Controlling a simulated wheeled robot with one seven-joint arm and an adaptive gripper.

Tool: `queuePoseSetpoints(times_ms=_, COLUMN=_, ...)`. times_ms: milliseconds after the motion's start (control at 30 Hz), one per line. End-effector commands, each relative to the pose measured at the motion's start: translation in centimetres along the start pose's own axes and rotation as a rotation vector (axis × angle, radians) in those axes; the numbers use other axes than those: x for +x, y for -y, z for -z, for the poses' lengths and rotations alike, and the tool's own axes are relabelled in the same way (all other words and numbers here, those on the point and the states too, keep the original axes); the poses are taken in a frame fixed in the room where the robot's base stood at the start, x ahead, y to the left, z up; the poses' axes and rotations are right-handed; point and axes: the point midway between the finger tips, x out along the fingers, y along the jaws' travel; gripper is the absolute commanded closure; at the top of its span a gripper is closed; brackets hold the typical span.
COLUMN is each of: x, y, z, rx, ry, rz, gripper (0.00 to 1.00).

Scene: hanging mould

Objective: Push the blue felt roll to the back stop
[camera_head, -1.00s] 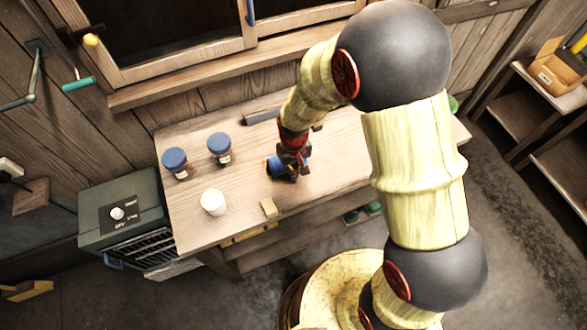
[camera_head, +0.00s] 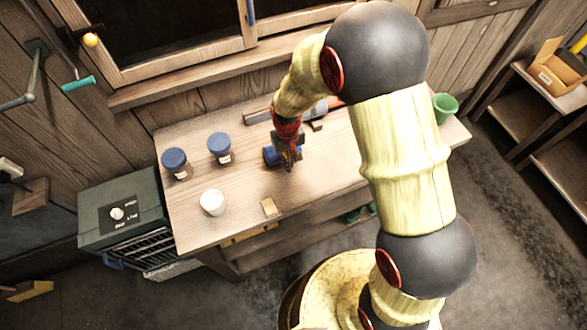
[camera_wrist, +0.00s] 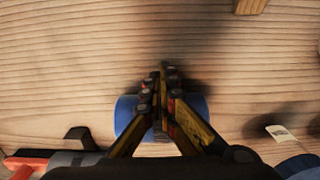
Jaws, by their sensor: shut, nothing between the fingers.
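The blue felt roll (camera_head: 268,155) lies on the wooden workbench, partly hidden by my gripper. In the wrist view the roll (camera_wrist: 125,112) shows on both sides of my fingers, its middle covered. My gripper (camera_head: 289,167) is shut and empty, low over the bench at the roll. In the wrist view its fingertips (camera_wrist: 163,68) reach past the roll on its front side; contact is hard to tell. A dark bar along the back of the bench (camera_head: 257,116), apparently the back stop, stands behind the roll with a gap between.
A small wooden block (camera_head: 269,207) is at the front edge. A grey tool (camera_head: 318,111) lies at the back, a green cup (camera_head: 445,107) at right.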

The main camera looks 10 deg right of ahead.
Motion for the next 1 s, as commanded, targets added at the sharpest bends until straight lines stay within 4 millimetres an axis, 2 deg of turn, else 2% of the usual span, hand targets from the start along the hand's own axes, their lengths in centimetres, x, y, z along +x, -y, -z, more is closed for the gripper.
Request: queuePoseSetpoints(times_ms=1000, x=0.0, y=0.0, z=4.7, rx=0.000, ry=-0.001, rz=0.000, gripper=1.00)
